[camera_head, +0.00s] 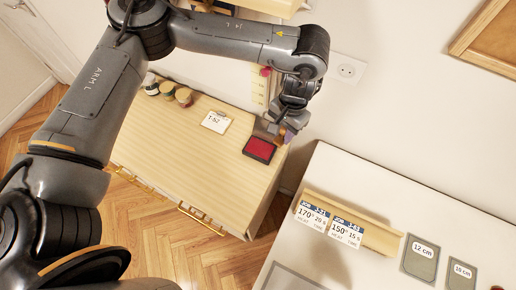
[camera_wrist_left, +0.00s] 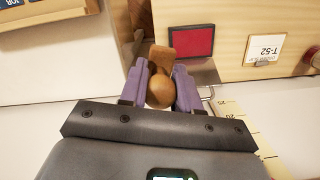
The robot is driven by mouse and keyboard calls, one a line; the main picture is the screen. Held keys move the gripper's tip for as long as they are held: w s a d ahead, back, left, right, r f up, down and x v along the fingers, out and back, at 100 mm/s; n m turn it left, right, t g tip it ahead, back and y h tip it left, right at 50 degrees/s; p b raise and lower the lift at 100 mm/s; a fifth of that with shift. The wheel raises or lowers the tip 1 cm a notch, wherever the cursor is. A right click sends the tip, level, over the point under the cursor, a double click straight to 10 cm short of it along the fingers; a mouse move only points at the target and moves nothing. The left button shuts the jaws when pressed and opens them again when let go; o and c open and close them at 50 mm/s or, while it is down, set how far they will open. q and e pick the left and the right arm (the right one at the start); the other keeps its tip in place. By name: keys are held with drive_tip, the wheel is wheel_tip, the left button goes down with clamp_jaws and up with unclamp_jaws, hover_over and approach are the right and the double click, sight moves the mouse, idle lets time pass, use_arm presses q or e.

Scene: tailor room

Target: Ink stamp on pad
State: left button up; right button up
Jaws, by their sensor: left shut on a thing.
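The stamp (camera_wrist_left: 161,91) has a round wooden knob and a wooden block base. My left gripper (camera_wrist_left: 160,84) is shut on its knob, with a purple finger on each side. In the head view my left gripper (camera_head: 287,128) is at the right end of the wooden cabinet top, and the stamp shows only as a small brown patch below it. The red ink pad (camera_head: 259,149) in its dark frame lies on the cabinet, just left of the gripper. In the wrist view the pad (camera_wrist_left: 186,42) is beside the stamp's base, to the right. I cannot tell the stamp's height. My right gripper is not in view.
A card reading T-52 (camera_head: 216,121) lies on the wooden cabinet (camera_head: 190,138). Several round-topped items (camera_head: 167,90) stand at its back left. A white table at right holds a wooden rack with two job cards (camera_head: 312,215) and labelled grey plates (camera_head: 420,259). A ruler hangs behind the gripper.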

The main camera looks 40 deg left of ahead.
use_arm(q)
drive_tip(key=shift+w+r, duration=0.15)
drive_tip(key=shift+r, duration=0.15)
drive_tip(key=shift+a, duration=0.1)
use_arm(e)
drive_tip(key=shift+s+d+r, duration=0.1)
